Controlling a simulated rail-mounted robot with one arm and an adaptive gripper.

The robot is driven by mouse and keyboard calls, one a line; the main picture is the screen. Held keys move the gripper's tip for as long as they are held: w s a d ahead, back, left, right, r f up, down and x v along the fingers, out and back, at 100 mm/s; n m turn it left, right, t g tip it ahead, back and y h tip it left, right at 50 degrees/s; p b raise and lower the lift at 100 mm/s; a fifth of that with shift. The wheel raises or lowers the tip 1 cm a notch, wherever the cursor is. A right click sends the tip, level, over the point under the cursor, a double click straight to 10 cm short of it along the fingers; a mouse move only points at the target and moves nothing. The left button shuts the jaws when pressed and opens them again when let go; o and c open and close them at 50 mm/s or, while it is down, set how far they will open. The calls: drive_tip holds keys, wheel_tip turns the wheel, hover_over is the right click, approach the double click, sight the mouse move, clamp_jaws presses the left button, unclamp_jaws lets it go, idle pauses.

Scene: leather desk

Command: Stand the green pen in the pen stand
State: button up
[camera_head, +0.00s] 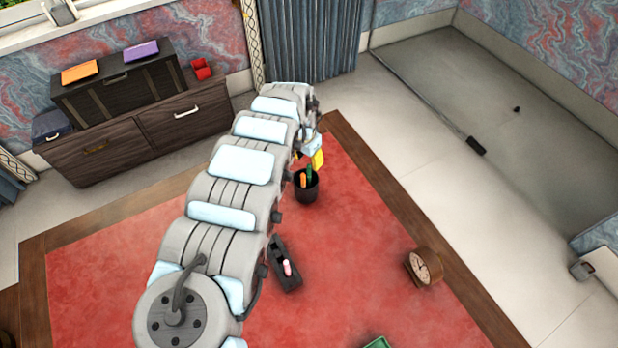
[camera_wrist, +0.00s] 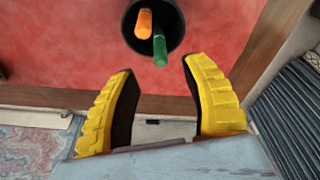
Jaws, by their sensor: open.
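The pen stand (camera_head: 308,193) is a dark round cup near the far edge of the red desk top. The green pen (camera_head: 310,173) stands in it, leaning slightly, beside an orange pen (camera_head: 302,179). In the wrist view, the black pen stand (camera_wrist: 174,22) is at the top, with the orange pen (camera_wrist: 143,22) and the green pen (camera_wrist: 160,48) inside its rim. My gripper (camera_wrist: 158,66) is open and empty, its yellow fingers wide apart just below the green pen's end, touching neither pen. In the head view, my gripper (camera_head: 316,158) is just beyond the cup, partly hidden by my arm.
A dark holder with a pink item (camera_head: 286,268) lies nearer on the desk, beside my arm. A wooden clock (camera_head: 425,267) stands at the right edge. A green object (camera_head: 377,342) shows at the bottom. The red surface between the cup and clock is clear.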

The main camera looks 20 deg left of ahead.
sight(310, 170)
drive_tip(key=shift+w+d+f+b, duration=0.15)
drive_tip(key=shift+f+b, duration=0.1)
drive_tip(key=shift+f, duration=0.95)
drive_tip(key=shift+w+a+f+b, duration=0.1)
drive_tip(key=shift+w+f+b, duration=0.15)
drive_tip(key=shift+f, duration=1)
drive_tip(key=shift+w+d+f+b, duration=0.1)
drive_tip(key=shift+f+b, duration=0.15)
drive_tip(key=shift+f, duration=0.95)
clamp_jaws()
